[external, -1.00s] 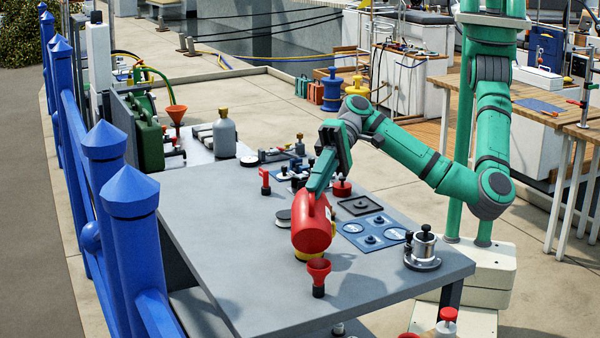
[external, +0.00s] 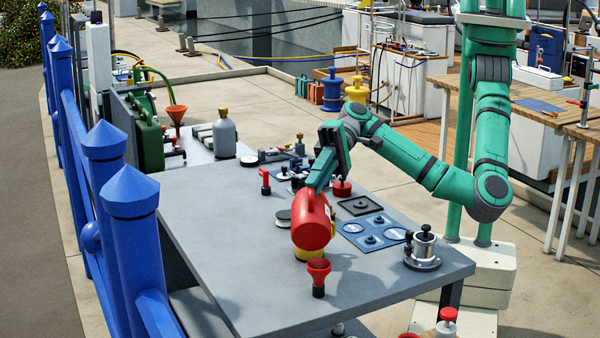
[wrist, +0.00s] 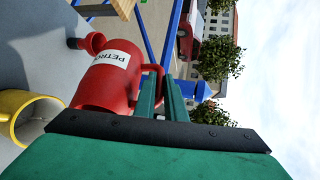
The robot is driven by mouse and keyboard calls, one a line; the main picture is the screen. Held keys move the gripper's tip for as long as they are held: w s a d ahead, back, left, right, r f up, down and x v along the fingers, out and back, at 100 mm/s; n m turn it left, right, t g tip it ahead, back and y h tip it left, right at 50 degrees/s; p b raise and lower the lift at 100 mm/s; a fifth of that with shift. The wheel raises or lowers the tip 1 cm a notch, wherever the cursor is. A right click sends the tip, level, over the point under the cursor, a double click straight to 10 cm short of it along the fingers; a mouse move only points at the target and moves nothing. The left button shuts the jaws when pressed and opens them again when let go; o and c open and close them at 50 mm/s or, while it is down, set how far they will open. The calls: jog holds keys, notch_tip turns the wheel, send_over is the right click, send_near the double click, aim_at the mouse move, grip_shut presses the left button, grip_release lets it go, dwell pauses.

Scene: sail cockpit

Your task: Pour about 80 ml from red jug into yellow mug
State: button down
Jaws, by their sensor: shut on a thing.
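The red jug (external: 310,222) is held tilted above the grey table by my gripper (external: 321,176), which is shut on its handle. In the wrist view the jug (wrist: 102,85) carries a white label with dark letters, and my gripper (wrist: 165,90) closes on the handle at its side. The yellow mug (external: 306,253) stands on the table just below the jug, mostly hidden by it in the external view. In the wrist view the mug (wrist: 12,110) shows its open mouth. I cannot see any stream, or the liquid level in either.
A grey bottle (external: 224,133) stands behind. The table's left front is clear.

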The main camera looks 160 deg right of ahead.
aim_at(316, 207)
jog(key=shift+s+d, duration=0.15)
jog(key=shift+s, duration=0.3)
dwell(0.4)
jog(key=shift+s+d+r+t, duration=0.15)
jog(key=shift+s+t, duration=0.1)
jog(key=shift+t, duration=0.35)
dwell(0.5)
jog(key=shift+w+a+g, duration=0.2)
jog(key=shift+w+g, duration=0.1)
jog(key=shift+w, duration=0.05)
jog(key=w, duration=0.1)
jog(key=w+g, duration=0.1)
jog(key=w+a+g, duration=0.1)
jog(key=shift+w+r+n, duration=0.3)
jog(key=shift+r, duration=0.05)
jog(key=shift+w+a+r+g, duration=0.2)
jog(key=shift+w+r+g, duration=0.25)
jog(key=shift+g, duration=0.25)
jog(key=shift+w+a+n+g, duration=0.15)
jog(key=shift+w+n+g, duration=0.15)
jog(key=shift+w+g, duration=0.15)
dwell(0.9)
